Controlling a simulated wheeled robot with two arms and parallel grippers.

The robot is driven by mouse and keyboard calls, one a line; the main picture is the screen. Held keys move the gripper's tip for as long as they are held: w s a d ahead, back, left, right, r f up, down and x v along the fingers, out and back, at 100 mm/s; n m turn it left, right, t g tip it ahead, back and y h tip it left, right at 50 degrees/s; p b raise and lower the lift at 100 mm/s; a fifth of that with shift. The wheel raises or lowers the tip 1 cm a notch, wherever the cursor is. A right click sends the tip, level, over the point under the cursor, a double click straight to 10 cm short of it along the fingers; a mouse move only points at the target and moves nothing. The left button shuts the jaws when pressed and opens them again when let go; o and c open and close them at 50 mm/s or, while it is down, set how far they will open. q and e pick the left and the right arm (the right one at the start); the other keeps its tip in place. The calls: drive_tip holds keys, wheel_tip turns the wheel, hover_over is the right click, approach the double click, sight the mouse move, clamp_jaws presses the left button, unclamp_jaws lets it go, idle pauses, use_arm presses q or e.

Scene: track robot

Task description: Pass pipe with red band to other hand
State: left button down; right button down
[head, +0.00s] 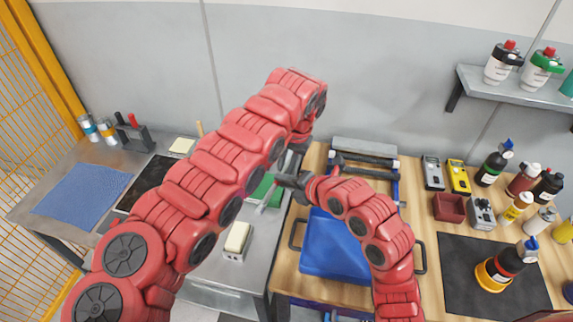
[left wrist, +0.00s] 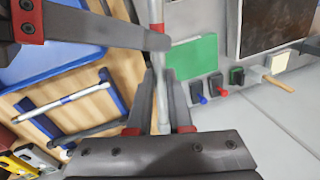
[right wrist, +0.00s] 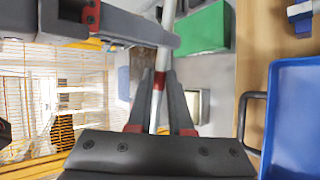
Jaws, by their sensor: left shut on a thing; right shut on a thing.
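The pipe with the red band is a thin pale grey rod. It runs between the fingers of my left gripper (left wrist: 160,78) in the left wrist view, where the pipe (left wrist: 155,12) also crosses the other gripper's finger. In the right wrist view the pipe (right wrist: 168,14) passes between the fingers of my right gripper (right wrist: 160,78). Both grippers are shut on it, close to each other. In the head view my right gripper (head: 284,180) points left, and the pipe's lower end (head: 262,206) shows below it. My left gripper is mostly hidden behind its arm there.
A blue tray (head: 335,262) lies on the wooden bench below my right arm. Behind it, another pipe rests on blue supports, also seen in the left wrist view (left wrist: 60,103). A green block (head: 262,186) and a pale block (head: 237,238) are on the grey table. Bottles crowd the right.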

drive_tip(key=shift+a+r, duration=0.35)
drive_tip(key=shift+a, duration=0.05)
idle(0.4)
drive_tip(key=c, duration=1.2)
unclamp_jaws()
drive_tip(key=o, duration=0.5)
drive_tip(key=shift+d, duration=0.1)
drive_tip(key=shift+c, duration=0.2)
drive_tip(key=shift+f, duration=0.15)
drive_tip(key=shift+d, duration=0.1)
drive_tip(key=shift+d, duration=0.1)
